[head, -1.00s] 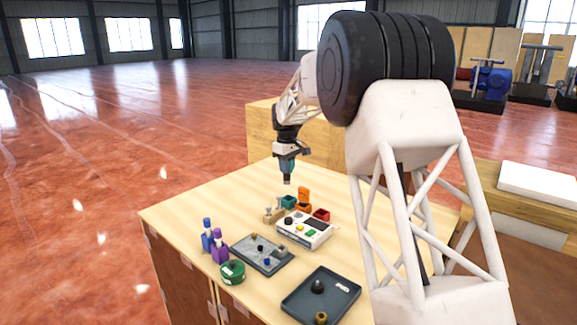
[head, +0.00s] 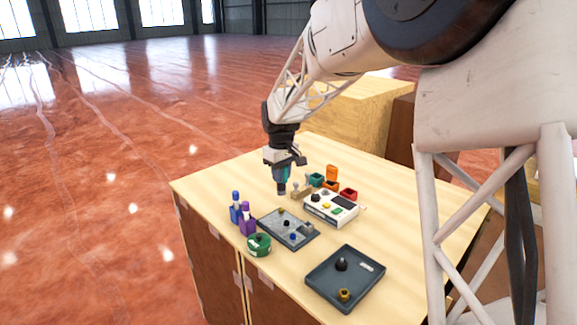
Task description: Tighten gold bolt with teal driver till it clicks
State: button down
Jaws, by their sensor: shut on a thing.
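My gripper (head: 281,167) points down and is shut on the teal driver (head: 283,175), whose dark tip points downward. In the picture the tip is just above a small gold bolt (head: 282,211) at the far end of the grey plate (head: 270,226). Whether the tip touches the bolt cannot be told, but a small gap shows between them. A black bolt (head: 286,223) and a blue bolt (head: 293,237) also stand on the plate.
A white box with buttons (head: 331,209), small coloured bins (head: 348,195) and a wooden holder (head: 300,193) lie right. A dark tray (head: 322,287) holds a black knob and a gold piece.

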aim_at(281, 189)
jog(key=shift+s+a, duration=0.1)
jog(key=shift+s, duration=0.15)
jog(key=shift+f, duration=0.3)
jog(key=shift+f, duration=2.2)
jog(key=shift+f, duration=0.9)
dwell(0.4)
jog(key=m, duration=0.6)
jog(key=shift+m, duration=0.4)
dwell(0.4)
